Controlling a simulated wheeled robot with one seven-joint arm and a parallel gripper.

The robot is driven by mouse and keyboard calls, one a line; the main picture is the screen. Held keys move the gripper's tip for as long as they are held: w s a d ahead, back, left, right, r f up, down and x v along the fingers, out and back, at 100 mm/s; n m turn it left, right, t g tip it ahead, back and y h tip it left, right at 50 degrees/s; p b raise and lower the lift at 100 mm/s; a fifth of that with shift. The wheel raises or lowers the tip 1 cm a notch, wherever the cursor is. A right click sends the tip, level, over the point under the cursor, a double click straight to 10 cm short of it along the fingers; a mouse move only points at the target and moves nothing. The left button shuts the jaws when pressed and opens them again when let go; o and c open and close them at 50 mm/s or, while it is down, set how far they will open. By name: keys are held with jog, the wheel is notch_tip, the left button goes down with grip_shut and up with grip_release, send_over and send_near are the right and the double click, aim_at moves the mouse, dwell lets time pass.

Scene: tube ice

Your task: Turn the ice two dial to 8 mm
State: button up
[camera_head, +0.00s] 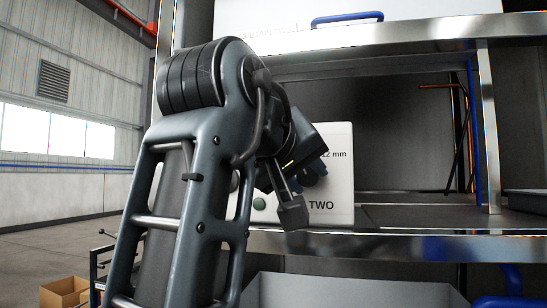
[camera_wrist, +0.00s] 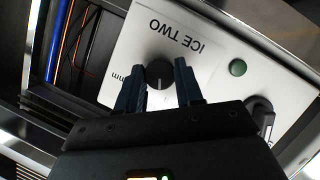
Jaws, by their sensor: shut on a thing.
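The white ICE TWO panel (camera_wrist: 215,62) shows upside down in the wrist view, and part of it (camera_head: 340,185) shows behind my arm in the head view. Its round black dial (camera_wrist: 159,73) carries a white pointer line, which points toward the bottom of the wrist picture. My gripper (camera_wrist: 160,69) has one dark blue finger on each side of the dial and is shut on it. A "12 mm" label shows at the panel's right in the head view. My gripper hides most other scale marks, so I cannot read the setting.
A green button (camera_wrist: 238,67) and a black switch or knob (camera_wrist: 261,108) are on the same panel. The panel stands on a metal shelf (camera_head: 400,243) with upright posts. A grey bin (camera_head: 350,290) is below, and the shelf right of the panel is clear.

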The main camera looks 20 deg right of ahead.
jog(key=shift+a+f+n+h+p, duration=0.15)
jog(key=shift+n+h+p, duration=0.7)
jog(key=shift+n, duration=0.65)
jog(key=o, duration=1)
jog(key=shift+b+v, duration=0.9)
jog(key=shift+v, duration=2.95)
jog(key=shift+w, duration=0.1)
